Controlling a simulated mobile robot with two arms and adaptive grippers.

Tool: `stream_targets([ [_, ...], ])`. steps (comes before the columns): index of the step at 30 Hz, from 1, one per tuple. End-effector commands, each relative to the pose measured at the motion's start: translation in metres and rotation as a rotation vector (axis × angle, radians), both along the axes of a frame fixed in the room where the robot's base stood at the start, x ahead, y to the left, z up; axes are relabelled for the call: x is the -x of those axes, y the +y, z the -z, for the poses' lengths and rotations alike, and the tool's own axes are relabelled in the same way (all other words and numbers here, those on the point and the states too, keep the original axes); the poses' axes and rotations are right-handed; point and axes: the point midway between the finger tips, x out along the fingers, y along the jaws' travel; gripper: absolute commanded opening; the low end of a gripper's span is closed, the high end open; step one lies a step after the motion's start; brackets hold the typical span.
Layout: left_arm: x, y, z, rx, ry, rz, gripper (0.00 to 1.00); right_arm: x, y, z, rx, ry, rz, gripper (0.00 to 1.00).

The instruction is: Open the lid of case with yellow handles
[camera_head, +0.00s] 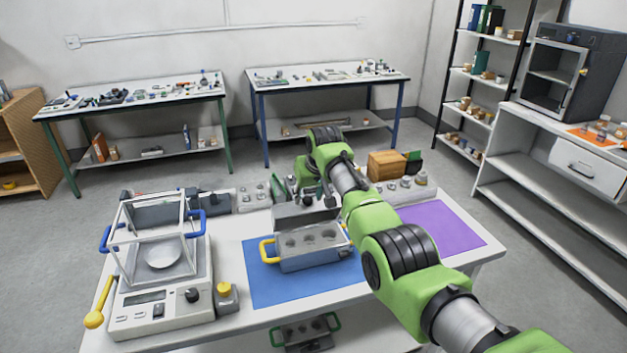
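The grey case (313,256) with yellow handles stands on the blue mat (270,292) on the near table. Its left yellow handle (266,250) shows clearly; the right one is mostly behind my arm. Round holes show in the top of its body. A grey panel (290,217) stands up at the case's back edge and looks like its raised lid. My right gripper (307,198) points down at the panel's top edge. Its fingers are small and dark, so I cannot tell if they are closed on it. My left gripper is not in view.
A balance (160,310) with a glass shield stands at left, a yellow-ended tool (94,319) beside it. A purple mat (445,232) lies at right. Weights, boxes and a wooden block (386,165) line the back edge. A green-handled case (305,333) sits below.

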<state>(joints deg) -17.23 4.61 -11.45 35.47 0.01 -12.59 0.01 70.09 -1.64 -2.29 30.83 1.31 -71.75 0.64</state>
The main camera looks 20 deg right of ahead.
Motion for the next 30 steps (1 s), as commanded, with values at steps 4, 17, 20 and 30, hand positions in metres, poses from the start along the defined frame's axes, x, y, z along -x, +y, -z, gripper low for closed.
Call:
stream_targets([
  [4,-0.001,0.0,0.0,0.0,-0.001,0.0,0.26,0.008,0.0,-0.015,0.001,-0.003,0.0,0.37],
  [17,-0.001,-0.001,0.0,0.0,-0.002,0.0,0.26,0.041,-0.001,-0.073,0.001,-0.005,0.0,0.37],
  [20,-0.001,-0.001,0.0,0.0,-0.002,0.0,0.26,0.046,-0.002,-0.083,0.001,-0.004,0.0,0.37],
  [30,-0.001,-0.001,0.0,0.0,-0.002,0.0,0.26,0.051,-0.002,-0.09,0.001,-0.001,0.0,0.37],
])
